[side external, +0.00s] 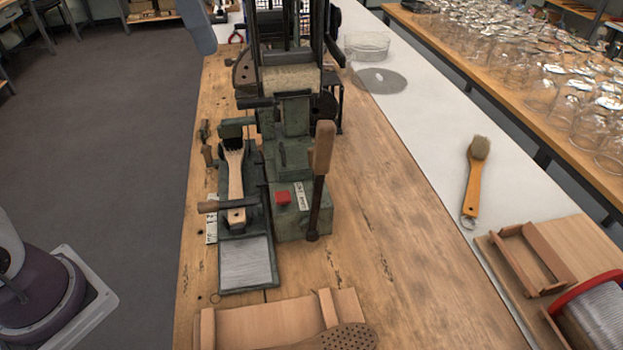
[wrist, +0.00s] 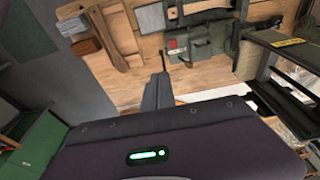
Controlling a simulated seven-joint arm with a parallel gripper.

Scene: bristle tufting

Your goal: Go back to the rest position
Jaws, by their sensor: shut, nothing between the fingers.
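My gripper (wrist: 158,88) shows in the wrist view as dark fingers pressed together, with nothing between them. It hangs above the wooden bench, apart from everything in that view. In the side external view the gripper is out of frame. The green tufting machine (side external: 293,215) stands on the bench with a red button and an upright wooden-handled lever (side external: 322,150). The machine also shows in the wrist view (wrist: 208,42).
A wooden tray (side external: 262,322) with a perforated brush block (side external: 347,337) sits at the bench's near end. A finished brush (side external: 473,180) lies on the white strip at right. Several glass jars (side external: 545,90) crowd the far-right table. Bench right of the machine is clear.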

